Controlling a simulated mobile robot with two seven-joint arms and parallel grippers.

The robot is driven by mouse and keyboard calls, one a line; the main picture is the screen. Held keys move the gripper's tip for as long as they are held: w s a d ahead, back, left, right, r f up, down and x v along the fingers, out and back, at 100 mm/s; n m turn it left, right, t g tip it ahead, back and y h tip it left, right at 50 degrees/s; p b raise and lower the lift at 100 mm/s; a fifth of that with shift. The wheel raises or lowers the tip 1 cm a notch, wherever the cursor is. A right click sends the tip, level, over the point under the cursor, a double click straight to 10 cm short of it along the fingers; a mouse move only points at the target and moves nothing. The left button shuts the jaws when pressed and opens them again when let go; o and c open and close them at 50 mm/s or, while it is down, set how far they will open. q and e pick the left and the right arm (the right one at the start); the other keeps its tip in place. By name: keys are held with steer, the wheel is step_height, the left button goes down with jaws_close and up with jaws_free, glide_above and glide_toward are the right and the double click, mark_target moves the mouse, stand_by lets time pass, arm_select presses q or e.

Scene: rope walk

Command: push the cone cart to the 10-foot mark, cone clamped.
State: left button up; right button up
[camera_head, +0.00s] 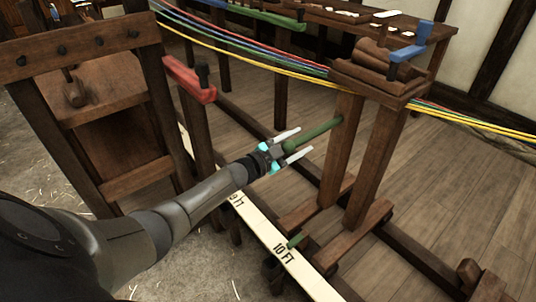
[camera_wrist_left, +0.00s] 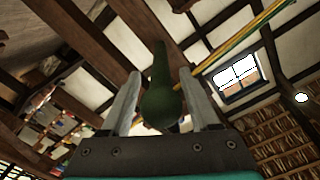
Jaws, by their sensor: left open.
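The cone cart (camera_head: 364,150) is a wooden frame on two legs, with rounded wood pieces in its top block and colored strands running through. A blue clamp lever (camera_head: 411,47) stands on top; whether it is clamped I cannot tell. A green handle (camera_head: 318,132) sticks out from the cart's leg. My left gripper (camera_head: 293,146) is open, its fingers on either side of the handle's end. In the left wrist view the handle (camera_wrist_left: 160,90) lies between the fingers (camera_wrist_left: 159,74). A small green pointer (camera_head: 297,241) at the cart's foot lies close by the 10 FT mark (camera_head: 285,254). My right gripper is out of view.
The marked pale strip (camera_head: 258,225) runs along the floor, with a 9 FT mark up-left. Yellow, red, blue and green strands (camera_head: 250,55) cross at height. A wooden frame (camera_head: 90,110) and a post with a red lever (camera_head: 190,80) stand at left. A bench stands behind.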

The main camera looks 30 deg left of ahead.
arm_select(q)
steer(key=p+v, duration=0.4)
steer(key=v, duration=0.9)
steer(key=shift+s+p, duration=0.2)
steer(key=shift+p, duration=0.15)
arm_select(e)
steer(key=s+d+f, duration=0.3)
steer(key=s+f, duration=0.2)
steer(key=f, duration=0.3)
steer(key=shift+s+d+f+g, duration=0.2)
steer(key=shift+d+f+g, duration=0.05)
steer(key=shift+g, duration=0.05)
arm_select(q)
steer(key=shift+a+r, duration=0.1)
